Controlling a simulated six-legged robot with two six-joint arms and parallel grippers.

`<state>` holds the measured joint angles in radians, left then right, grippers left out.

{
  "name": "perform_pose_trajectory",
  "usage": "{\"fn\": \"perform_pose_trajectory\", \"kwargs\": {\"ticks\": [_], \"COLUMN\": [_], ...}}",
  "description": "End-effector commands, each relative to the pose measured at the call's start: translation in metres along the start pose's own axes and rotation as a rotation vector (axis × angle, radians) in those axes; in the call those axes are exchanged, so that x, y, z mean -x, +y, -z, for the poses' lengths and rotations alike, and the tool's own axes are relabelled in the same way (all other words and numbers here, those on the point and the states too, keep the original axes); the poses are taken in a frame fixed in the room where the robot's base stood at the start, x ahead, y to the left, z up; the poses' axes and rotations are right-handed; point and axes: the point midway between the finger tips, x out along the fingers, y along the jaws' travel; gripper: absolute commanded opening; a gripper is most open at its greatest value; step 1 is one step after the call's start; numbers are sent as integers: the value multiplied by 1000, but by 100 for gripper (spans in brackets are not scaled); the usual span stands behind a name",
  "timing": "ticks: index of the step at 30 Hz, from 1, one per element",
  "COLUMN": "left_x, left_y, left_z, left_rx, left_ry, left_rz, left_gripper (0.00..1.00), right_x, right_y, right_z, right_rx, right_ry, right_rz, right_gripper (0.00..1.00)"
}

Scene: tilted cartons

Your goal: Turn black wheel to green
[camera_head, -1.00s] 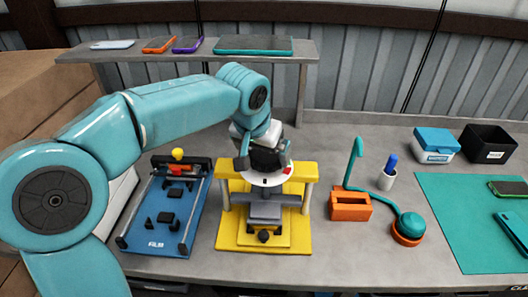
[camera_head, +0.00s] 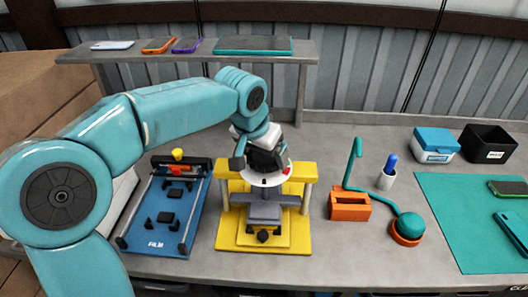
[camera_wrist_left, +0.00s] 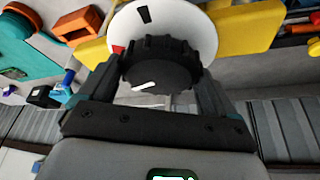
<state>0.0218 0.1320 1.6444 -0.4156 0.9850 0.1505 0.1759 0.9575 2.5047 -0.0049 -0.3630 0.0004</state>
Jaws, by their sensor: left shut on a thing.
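The black wheel (camera_wrist_left: 155,68) is a ribbed knob with a white pointer line on its face, seen close up in the left wrist view. It sits on a white round dial (camera_wrist_left: 190,28), which shows a red mark at its left edge and a black mark. No green mark shows on the visible part of the dial. My left gripper (camera_wrist_left: 155,88) is shut on the wheel, one finger on each side. In the head view my left gripper (camera_head: 266,163) points down over the yellow press-like stand (camera_head: 230,235) and hides most of the wheel. My right gripper is out of view.
A blue fixture tray (camera_head: 155,215) stands just left of the stand. A grey shelf (camera_head: 190,53) runs behind. Grey bench between them is clear.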

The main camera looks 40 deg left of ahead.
Motion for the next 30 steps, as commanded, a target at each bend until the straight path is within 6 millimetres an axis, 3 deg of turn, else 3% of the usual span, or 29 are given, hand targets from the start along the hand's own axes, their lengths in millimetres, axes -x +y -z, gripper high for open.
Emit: {"fn": "perform_pose_trajectory", "kwargs": {"ticks": [2,3,4,14,17,30], "left_x": [1,2,2,9,27,137], "left_y": [0,0,0,0,0,0], "left_z": [2,2,2,2,2,2], "left_rx": [1,1,2,2,2,1], "left_ry": [9,9,10,9,12,11], "left_rz": [0,0,0,1,0,-1], "left_gripper": [60,94,100,100,100,100], "right_x": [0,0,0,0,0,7], "right_y": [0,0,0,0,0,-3], "right_z": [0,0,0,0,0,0], "right_rx": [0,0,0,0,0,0], "right_ry": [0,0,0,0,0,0], "right_rz": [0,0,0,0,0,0], "right_gripper": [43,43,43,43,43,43]}}
